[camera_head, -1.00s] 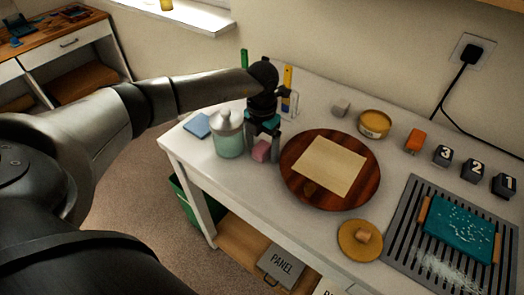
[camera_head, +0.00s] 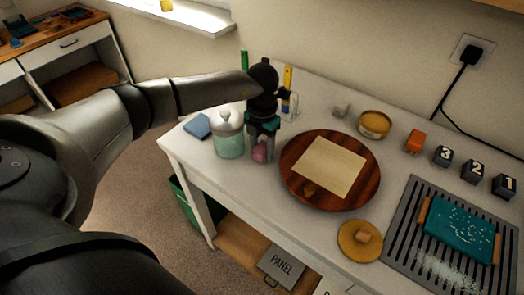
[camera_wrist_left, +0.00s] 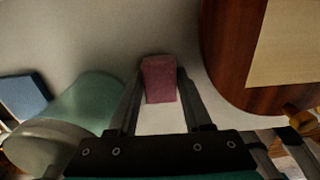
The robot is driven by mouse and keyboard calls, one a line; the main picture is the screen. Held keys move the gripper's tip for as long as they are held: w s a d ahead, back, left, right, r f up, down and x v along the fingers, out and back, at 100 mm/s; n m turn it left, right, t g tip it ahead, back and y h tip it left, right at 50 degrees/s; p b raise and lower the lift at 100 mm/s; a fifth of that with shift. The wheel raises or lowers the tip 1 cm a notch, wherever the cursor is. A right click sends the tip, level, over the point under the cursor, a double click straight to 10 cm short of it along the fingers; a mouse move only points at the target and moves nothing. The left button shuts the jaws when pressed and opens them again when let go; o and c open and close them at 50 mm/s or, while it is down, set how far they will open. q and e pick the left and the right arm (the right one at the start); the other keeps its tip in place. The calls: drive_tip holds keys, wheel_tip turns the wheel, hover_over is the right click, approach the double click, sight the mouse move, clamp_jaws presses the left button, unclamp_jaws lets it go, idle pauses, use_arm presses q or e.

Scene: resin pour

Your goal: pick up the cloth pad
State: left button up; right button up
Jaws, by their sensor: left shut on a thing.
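In the left wrist view the pink pad (camera_wrist_left: 160,80) sits between the two fingertips (camera_wrist_left: 160,96). I cannot tell whether its underside touches the table. My right gripper is not in view.
The pale green jar (camera_head: 229,141) stands close to the left of my gripper, and a blue pad (camera_head: 197,126) lies beyond it. The round wooden board (camera_head: 291,183) with a cream sheet (camera_head: 330,166) is close on the right. Upright tools (camera_head: 288,78) stand behind.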

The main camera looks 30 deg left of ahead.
sight(262, 147)
use_arm(q)
drive_tip(key=shift+r, duration=0.1)
clamp_jaws()
wheel_tip(262, 147, up, 20)
drive_tip(key=p, duration=0.1)
drive_tip(key=o, duration=0.7)
unclamp_jaws()
drive_tip(key=c, duration=0.6)
drive_tip(key=shift+c, duration=0.2)
